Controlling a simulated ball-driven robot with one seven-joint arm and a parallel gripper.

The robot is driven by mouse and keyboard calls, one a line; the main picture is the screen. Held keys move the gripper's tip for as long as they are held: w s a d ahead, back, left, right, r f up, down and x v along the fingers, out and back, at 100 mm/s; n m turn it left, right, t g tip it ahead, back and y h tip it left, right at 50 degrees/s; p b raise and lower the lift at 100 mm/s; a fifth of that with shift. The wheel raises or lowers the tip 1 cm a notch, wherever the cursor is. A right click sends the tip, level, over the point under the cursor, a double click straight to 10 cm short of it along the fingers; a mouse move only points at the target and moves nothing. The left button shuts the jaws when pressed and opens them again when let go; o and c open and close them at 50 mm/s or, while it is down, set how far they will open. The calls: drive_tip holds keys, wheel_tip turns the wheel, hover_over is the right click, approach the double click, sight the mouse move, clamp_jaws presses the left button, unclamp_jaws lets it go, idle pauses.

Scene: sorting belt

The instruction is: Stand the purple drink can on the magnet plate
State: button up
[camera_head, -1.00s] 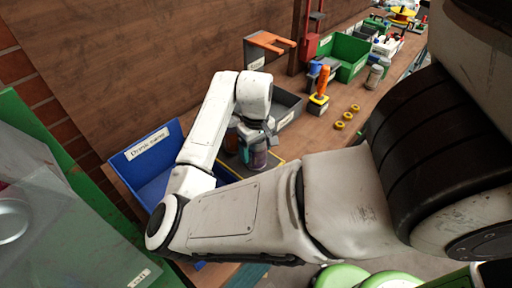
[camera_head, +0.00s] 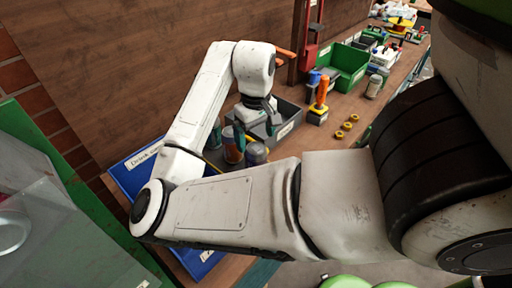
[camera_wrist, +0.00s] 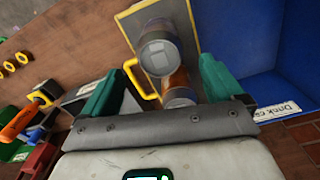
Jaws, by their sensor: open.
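The purple can (camera_head: 256,154) stands upright in the head view, its lower part hidden behind my forearm. In the wrist view it shows as a grey-lidded can (camera_wrist: 160,54) over the yellow-edged magnet plate (camera_wrist: 130,18). An orange-red can (camera_head: 233,150) stands close beside it and also shows in the wrist view (camera_wrist: 178,90). A teal can (camera_head: 214,138) is further left. My gripper (camera_head: 256,122) is open and empty, above and behind the cans. Its green fingers are spread in the wrist view (camera_wrist: 162,85). Whether the purple can fully rests on the plate is hidden.
The blue drink cans bin (camera_head: 130,178) is at left, partly behind my arm. A grey bin (camera_head: 288,125) lies just behind my gripper. An orange-handled tool (camera_head: 321,95), yellow rings (camera_head: 347,126) and a green bin (camera_head: 347,66) are further right. The wooden wall is close behind.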

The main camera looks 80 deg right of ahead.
drive_tip(key=shift+r, duration=1.4)
drive_tip(key=shift+s, duration=0.1)
